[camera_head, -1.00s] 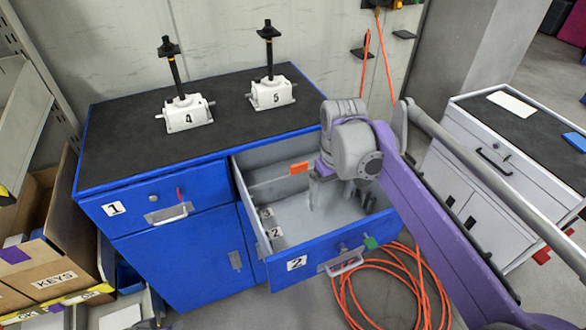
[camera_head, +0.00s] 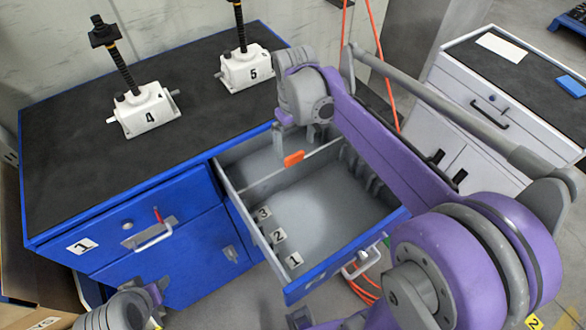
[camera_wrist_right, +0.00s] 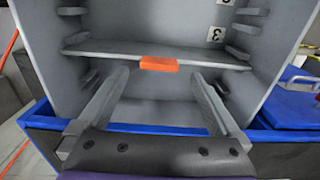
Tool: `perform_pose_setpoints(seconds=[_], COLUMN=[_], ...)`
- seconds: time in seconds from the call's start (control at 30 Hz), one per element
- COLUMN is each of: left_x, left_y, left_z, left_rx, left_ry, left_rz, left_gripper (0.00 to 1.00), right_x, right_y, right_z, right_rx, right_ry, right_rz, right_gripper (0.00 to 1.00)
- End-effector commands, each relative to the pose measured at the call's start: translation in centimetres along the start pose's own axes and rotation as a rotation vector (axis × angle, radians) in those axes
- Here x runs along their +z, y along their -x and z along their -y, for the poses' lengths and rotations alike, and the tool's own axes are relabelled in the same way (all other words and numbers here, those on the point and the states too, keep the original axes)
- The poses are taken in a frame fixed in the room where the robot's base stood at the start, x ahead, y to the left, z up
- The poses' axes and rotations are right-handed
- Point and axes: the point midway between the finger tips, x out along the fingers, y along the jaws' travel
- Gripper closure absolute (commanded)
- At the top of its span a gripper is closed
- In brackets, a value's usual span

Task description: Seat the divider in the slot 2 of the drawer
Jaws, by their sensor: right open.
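The divider (camera_head: 262,186) is a thin grey panel with an orange tab (camera_head: 293,158). It spans the open drawer (camera_head: 300,292) towards the cabinet, behind label 3 (camera_head: 263,214). Labels 2 (camera_head: 278,236) and 1 (camera_head: 295,260) follow towards the drawer front. The divider also shows in the wrist view (camera_wrist_right: 205,57), with its tab just beyond my fingertips. My right gripper (camera_wrist_right: 160,76) is open and empty, with a finger on either side of the tab in that view. Part of my left gripper (camera_head: 150,298) shows low in the head view; its jaws are unclear.
Screw jacks 4 (camera_head: 145,110) and 5 (camera_head: 245,66) stand on the blue cabinet's black top (camera_head: 75,150). Drawer 1 (camera_head: 85,247) is shut. A grey cabinet (camera_head: 465,85) stands at the right. The open drawer's floor in front of the divider is clear.

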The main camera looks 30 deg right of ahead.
Motion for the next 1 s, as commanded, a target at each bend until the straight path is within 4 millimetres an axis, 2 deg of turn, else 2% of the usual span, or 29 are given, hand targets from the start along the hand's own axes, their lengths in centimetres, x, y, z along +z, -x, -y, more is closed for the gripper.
perform_pose_setpoints(seconds=[0.17, 0.5, 0.77, 0.87, 1.0], left_x=[0.0, 0.0, 0.0, 0.0, 0.0], left_y=[0.0, 0.0, 0.0, 0.0, 0.0], left_z=[0.0, 0.0, 0.0, 0.0, 0.0], left_rx=[0.000, 0.000, 0.000, 0.000, 0.000], left_ry=[0.000, 0.000, 0.000, 0.000, 0.000], left_rz=[0.000, 0.000, 0.000, 0.000, 0.000], left_gripper=[0.50, 0.50, 0.50, 0.50, 0.50], right_x=[-0.1, -0.1, -0.1, -0.1, -0.1], right_y=[-1.3, -5.8, -6.2, -6.1, -6.1], right_z=[0.0, -0.1, -0.1, -0.1, -0.1], right_rx=[0.000, 0.000, 0.000, 0.000, 0.000], right_ry=[0.000, 0.000, 0.000, 0.000, 0.000], right_rz=[-0.001, 0.000, -0.001, -0.001, -0.001], right_gripper=[0.00, 0.00, 0.00, 0.14, 0.40])
